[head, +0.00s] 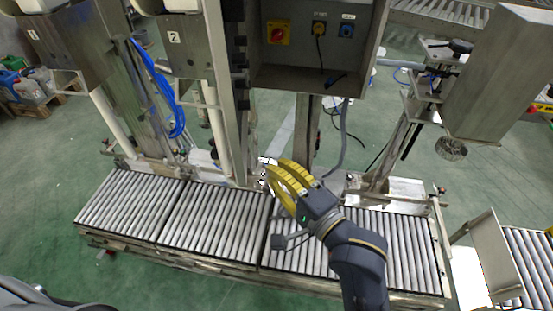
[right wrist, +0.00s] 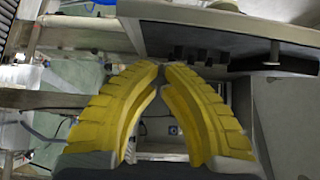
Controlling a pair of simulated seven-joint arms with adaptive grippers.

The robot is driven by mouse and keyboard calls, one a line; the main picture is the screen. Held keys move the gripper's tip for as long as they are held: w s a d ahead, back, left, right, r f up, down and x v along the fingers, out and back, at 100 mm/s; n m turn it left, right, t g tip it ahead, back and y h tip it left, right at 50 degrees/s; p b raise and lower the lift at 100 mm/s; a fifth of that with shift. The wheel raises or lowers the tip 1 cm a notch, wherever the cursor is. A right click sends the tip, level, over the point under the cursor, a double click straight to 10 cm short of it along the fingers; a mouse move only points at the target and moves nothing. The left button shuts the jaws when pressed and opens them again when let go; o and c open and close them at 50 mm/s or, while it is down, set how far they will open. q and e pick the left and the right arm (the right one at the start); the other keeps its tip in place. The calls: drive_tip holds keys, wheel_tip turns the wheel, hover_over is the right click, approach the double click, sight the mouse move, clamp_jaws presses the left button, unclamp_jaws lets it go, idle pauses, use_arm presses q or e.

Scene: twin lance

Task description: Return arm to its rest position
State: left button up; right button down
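My right arm comes in from the bottom right of the head view and reaches over the roller conveyor. My right gripper (head: 268,171) has yellow ribbed fingers and is above the back edge of the conveyor, near the upright metal posts. In the right wrist view the two fingertips (right wrist: 161,70) meet at the middle, with nothing seen between them. My left gripper is not in view.
The roller conveyor (head: 225,215) runs across the middle and carries nothing. Behind it stand metal posts, a control box (head: 310,75) with switches and a blue hose (head: 160,85). A metal box (head: 500,75) is at upper right. Green floor (head: 50,190) is open at left.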

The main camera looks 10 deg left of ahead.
drive_tip(key=shift+s+d, duration=0.1)
drive_tip(key=shift+s, duration=0.3)
